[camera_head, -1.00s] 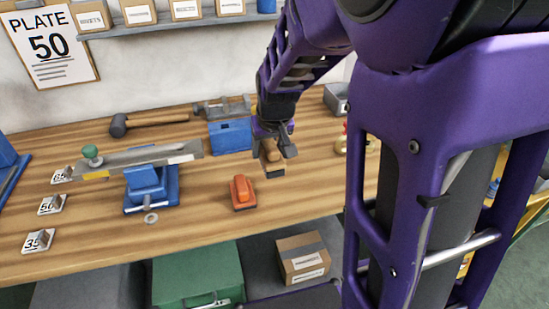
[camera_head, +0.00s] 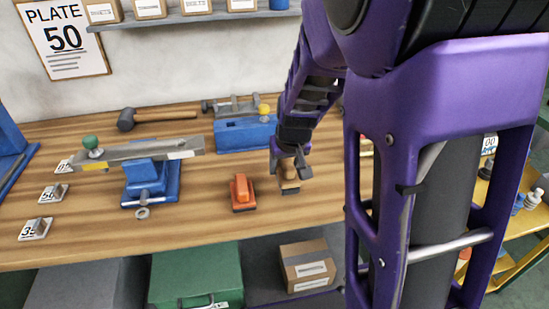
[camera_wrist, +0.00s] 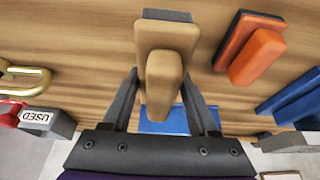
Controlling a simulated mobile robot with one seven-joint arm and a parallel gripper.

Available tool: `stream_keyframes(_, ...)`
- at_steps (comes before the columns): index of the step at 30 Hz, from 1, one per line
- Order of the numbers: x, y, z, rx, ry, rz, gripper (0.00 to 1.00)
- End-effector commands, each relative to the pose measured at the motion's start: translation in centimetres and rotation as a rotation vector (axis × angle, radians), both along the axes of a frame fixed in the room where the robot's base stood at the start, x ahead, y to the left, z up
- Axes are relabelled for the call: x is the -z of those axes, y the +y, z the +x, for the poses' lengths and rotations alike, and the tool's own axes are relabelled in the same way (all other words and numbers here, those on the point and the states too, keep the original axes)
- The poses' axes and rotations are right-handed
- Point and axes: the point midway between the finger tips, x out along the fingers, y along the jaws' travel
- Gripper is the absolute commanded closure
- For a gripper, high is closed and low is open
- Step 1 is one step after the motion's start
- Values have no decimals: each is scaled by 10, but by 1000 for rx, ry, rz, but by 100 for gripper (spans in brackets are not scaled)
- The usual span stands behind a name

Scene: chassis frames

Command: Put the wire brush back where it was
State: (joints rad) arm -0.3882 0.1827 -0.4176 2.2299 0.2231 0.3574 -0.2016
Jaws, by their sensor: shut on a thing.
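The wire brush, a tan wooden block with a raised grip and grey bristles, is in my gripper (camera_head: 289,168) in the head view. The brush (camera_head: 289,187) hangs low over the bench, right of an orange block; I cannot tell whether it touches the wood. In the wrist view the brush (camera_wrist: 167,38) lies between the two dark fingers of my gripper (camera_wrist: 160,88), which are shut on its raised grip. The dark bristle edge shows at its far end.
The orange block (camera_head: 243,192) stands close by on the wooden bench (camera_head: 90,238). A blue box (camera_head: 243,136) is behind it. Bench wood in front of the brush is clear.

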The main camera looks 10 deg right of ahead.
Motion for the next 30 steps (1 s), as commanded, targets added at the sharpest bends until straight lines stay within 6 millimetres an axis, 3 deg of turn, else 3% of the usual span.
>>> stream_keyframes(6,33,-1,0,4,2,-1,92)
stream_keyframes(18,38,0,0,1,0,-1,92)
stream_keyframes(19,37,0,0,1,0,0,37)
stream_keyframes(24,36,0,0,1,0,-1,10)
stream_keyframes(30,36,0,0,1,0,-1,10)
